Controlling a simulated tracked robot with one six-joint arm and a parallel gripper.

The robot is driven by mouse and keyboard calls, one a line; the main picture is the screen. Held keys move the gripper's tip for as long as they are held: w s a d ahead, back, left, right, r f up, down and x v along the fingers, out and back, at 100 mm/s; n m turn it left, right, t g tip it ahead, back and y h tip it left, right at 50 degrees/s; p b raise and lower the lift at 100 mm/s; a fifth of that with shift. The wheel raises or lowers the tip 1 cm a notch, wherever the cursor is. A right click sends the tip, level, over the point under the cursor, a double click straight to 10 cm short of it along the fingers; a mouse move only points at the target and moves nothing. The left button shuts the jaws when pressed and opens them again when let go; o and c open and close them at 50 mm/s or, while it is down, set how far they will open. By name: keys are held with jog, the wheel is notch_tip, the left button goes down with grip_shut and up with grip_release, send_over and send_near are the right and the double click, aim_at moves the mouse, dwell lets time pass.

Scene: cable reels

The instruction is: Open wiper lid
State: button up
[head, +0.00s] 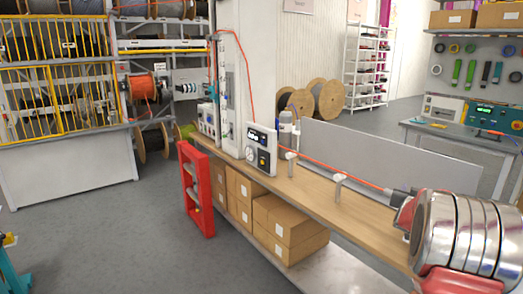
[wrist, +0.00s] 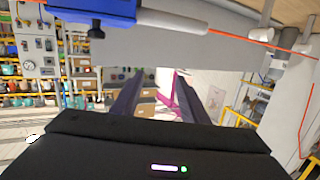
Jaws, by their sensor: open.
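A blue housing (wrist: 75,10) fills the upper left of the wrist view, with a pale grey sleeve (wrist: 185,22) at its right end and a small black knob (wrist: 96,29) on it. I take this to be the wiper; its lid cannot be told apart, as the frame's top edge cuts it off. An orange cable (wrist: 250,36) comes out of the sleeve. My gripper (wrist: 165,77) is open, with nothing between its two dark fingers, and appears apart from the housing. In the head view my silver and red arm hides the gripper and most of the wiper.
The orange cable (head: 330,170) runs along the wooden bench (head: 290,190) over white posts (head: 338,188). A grey panel (head: 385,160) stands along the bench's far side. A display unit (head: 261,150) stands farther along, with cardboard boxes (head: 290,220) below.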

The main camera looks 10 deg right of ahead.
jog(key=s+a+r+n+y, duration=0.2)
jog(key=a+y, duration=0.1)
jog(key=a, duration=0.8)
jog(key=s+a+r+n+y, duration=0.1)
jog(key=s+a+y, duration=0.1)
jog(key=a, duration=0.9)
jog(key=s+a+r+n+y, duration=0.2)
jog(key=a+y, duration=0.1)
jog(key=a, duration=0.9)
jog(key=s+a+f+n+g+y, duration=0.2)
jog(key=s+a+f+g, duration=0.1)
jog(key=s+a, duration=0.7)
jog(key=s+a+f+n+g+y, duration=0.1)
jog(key=s+a+f, duration=0.3)
jog(key=s+a, duration=0.6)
jog(key=s+n+g, duration=0.1)
jog(key=s, duration=0.7)
jog(key=shift+a+f+n+g+y, duration=0.3)
jog(key=shift+a+g+y, duration=0.05)
jog(key=shift+g+y, duration=0.05)
jog(key=shift+c, duration=0.4)
jog(key=shift+c, duration=0.7)
